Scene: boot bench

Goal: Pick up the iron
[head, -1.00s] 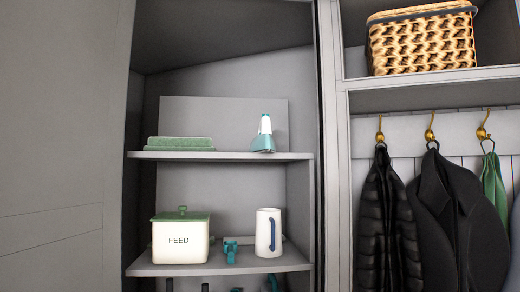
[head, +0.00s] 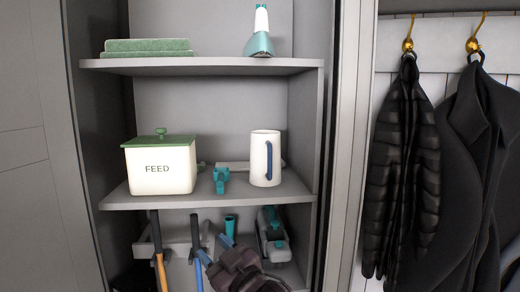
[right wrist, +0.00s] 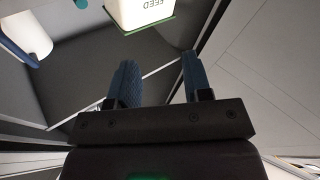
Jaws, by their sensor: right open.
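A teal-and-white thing that looks like the iron (head: 260,42) stands on the right part of the top shelf in the head view. My right gripper (head: 213,249) is at the bottom of the head view, well below the iron, in front of the lower compartment. Its blue fingers are apart with nothing between them. In the right wrist view the open gripper (right wrist: 157,68) shows too, but no iron. My left gripper is not in view.
Folded green cloths (head: 148,47) lie on the top shelf (head: 205,66), left of the iron. Below stand a FEED tin (head: 160,168), a teal item (head: 221,180) and a white jug (head: 265,160). A grey-teal device (head: 273,238) is lower down. Coats (head: 402,165) hang right.

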